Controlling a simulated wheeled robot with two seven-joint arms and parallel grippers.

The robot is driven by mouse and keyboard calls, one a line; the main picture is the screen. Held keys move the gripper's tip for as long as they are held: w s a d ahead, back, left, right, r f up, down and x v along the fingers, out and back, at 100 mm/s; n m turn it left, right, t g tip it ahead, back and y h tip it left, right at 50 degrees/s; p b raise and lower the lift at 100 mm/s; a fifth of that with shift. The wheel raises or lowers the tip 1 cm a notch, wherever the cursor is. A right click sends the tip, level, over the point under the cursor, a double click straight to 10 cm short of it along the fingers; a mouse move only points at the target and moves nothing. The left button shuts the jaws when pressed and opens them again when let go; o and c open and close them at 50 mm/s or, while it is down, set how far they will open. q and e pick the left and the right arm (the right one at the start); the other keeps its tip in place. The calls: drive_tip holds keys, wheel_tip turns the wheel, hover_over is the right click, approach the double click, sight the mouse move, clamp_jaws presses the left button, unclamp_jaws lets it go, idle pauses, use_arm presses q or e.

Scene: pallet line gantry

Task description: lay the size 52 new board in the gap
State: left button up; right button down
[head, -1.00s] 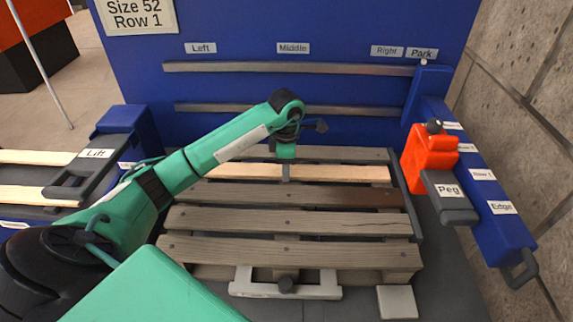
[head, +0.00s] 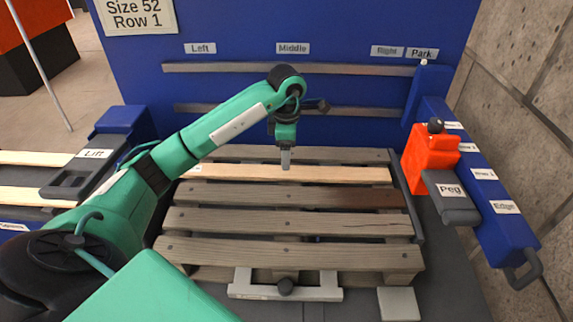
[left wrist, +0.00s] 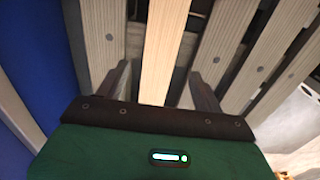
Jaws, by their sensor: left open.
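The new board (head: 340,174) is pale, clean wood. In the head view it lies lengthwise across the pallet (head: 290,250), in the row between the far grey board (head: 340,154) and a darker brown-ended board (head: 360,197). It looks roughly parallel to them. My left gripper (head: 286,164) is above the middle of the new board, pointing down, open and empty. In the left wrist view the new board (left wrist: 166,40) runs between the spread fingers of the gripper (left wrist: 161,72), with space on both sides. My right gripper is not in view.
A blue panel with rails (head: 290,68) stands behind the pallet; its sign (head: 138,14) reads Size 52 Row 1. A red peg unit (head: 430,155) sits on the blue beam at right. Pale boards (head: 30,175) lie at left by the Lift block (head: 90,165).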

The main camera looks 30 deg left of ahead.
use_arm(q)
wheel_tip(320, 180, up, 6)
drive_tip(key=shift+r, duration=0.15)
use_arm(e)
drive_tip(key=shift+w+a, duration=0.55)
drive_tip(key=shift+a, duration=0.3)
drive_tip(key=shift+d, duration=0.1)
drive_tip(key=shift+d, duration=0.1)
